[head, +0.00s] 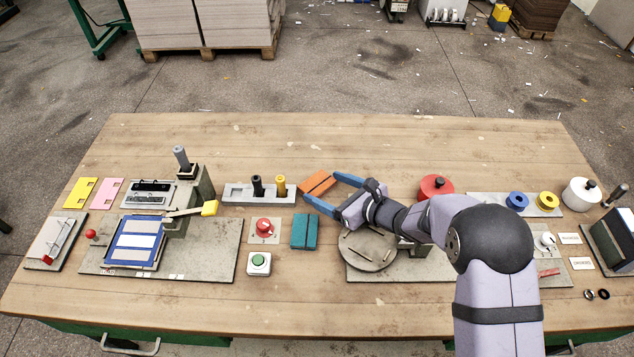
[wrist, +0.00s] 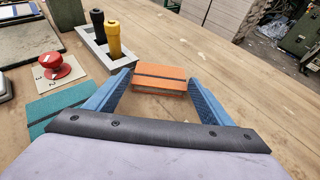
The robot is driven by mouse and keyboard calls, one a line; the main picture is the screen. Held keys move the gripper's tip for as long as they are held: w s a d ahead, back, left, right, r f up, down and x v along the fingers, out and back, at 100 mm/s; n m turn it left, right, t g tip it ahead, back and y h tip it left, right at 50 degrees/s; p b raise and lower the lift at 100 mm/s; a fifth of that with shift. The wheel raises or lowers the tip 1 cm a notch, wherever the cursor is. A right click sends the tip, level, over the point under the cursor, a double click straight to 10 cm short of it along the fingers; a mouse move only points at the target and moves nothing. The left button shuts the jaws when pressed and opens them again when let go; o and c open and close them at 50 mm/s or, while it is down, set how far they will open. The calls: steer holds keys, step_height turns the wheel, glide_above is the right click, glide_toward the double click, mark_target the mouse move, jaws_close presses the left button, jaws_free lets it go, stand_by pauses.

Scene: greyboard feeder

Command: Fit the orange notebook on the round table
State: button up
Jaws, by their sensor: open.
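The orange notebook (head: 317,184) lies on the wooden bench, right of the grey holder. It has a dark band across it. My gripper (head: 324,190) is open, its blue fingers pointing at the notebook. In the wrist view, the notebook (wrist: 161,78) sits at the fingertips (wrist: 162,80), roughly between them; I cannot tell whether they touch it. The round table (head: 368,250) is a grey-brown disc on a base plate at centre right. My arm hides part of it, and it is out of the wrist view.
A teal notebook (head: 304,231) lies left of my arm. A grey holder (head: 240,192) with black and yellow handles stands left of the orange notebook. A red knob (head: 264,226) and green button (head: 259,261) are nearby. A red round weight (head: 436,187) stands behind my arm. The bench's back middle is clear.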

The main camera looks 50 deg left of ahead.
mark_target(317, 185)
steer(key=shift+x, duration=1.3)
steer(key=shift+c, duration=0.6)
steer(key=c, duration=0.7)
steer(key=shift+r, duration=0.1)
